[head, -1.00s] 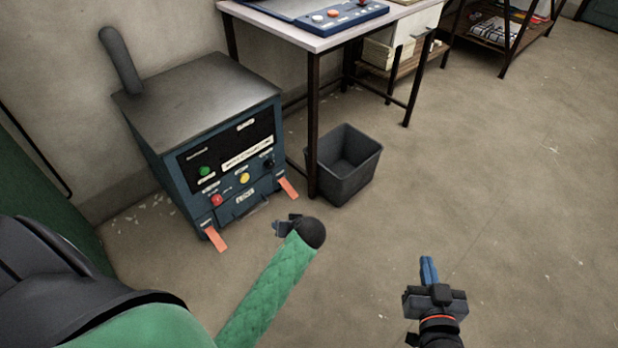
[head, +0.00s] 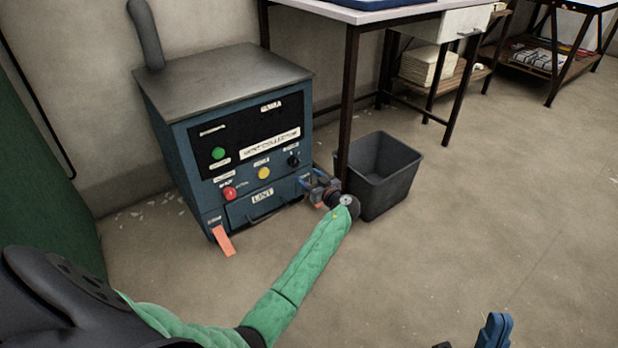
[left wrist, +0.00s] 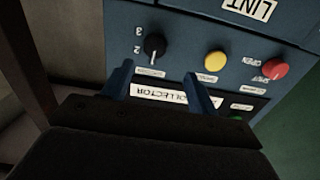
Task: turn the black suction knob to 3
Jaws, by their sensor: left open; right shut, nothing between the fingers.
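The black suction knob (head: 293,161) is on the right of the blue machine's front panel (head: 215,199). It also shows in the left wrist view (left wrist: 154,47), with the digits 3 and 2 printed beside it and a white pointer line on it. My left gripper (head: 322,184) is open and empty, in front of the panel's lower right and a little below the knob. In the left wrist view its two blue fingertips (left wrist: 160,82) frame a spot just beside the knob, not touching it as far as I can tell. My right gripper (head: 494,330) shows only partly at the bottom edge, shut and empty.
The panel carries a green button (head: 218,153), a red button (head: 229,193) and a yellow button (head: 264,173). A LINT drawer with a handle is below. A dark bin (head: 383,170) and a table leg (head: 349,90) stand close right of my left gripper. Open floor lies further right.

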